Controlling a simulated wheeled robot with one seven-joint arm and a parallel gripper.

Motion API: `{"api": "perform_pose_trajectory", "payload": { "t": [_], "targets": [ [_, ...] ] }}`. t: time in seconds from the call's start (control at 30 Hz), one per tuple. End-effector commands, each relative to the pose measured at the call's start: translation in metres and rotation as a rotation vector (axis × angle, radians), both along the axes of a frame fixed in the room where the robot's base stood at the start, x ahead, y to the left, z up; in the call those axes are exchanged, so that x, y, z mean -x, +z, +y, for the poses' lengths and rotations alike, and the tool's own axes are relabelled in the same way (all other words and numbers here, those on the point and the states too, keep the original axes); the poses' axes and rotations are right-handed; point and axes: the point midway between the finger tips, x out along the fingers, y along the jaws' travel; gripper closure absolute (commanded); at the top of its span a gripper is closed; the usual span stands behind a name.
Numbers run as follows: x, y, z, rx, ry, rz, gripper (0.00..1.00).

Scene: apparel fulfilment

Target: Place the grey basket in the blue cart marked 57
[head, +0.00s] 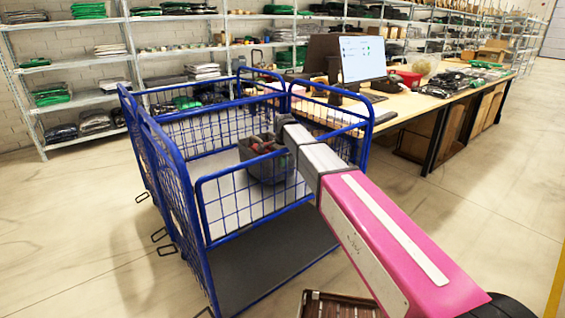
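A blue wire-mesh cart (192,170) stands on the floor at left of centre, with a low front side and a pale base inside. No number 57 can be read on it. The grey basket (258,168) is inside the cart's outline, behind the front mesh, with reddish and dark items in it. It looks upright, but I cannot tell whether it rests on the base or hangs just above it. My pink and grey arm reaches over the cart's right side to the basket's right edge. My gripper is hidden behind the arm's end, so its fingers and any hold do not show.
A long table (408,103) with a monitor (362,59), a red bowl (408,78) and clothing stands behind and right of the cart. Shelves of folded clothes (50,93) line the back wall. A brown slatted item (340,306) lies at the bottom edge. Floor at left and right is clear.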

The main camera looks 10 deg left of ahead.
Motion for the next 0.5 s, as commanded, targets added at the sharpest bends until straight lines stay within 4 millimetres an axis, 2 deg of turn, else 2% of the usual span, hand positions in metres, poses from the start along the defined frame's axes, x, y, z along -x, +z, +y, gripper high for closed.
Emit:
{"api": "perform_pose_trajectory", "payload": {
  "t": [0.5],
  "targets": [
    [-0.0003, -0.0071, 0.0002, -0.002, 0.000, -0.001, 1.00]
  ]
}}
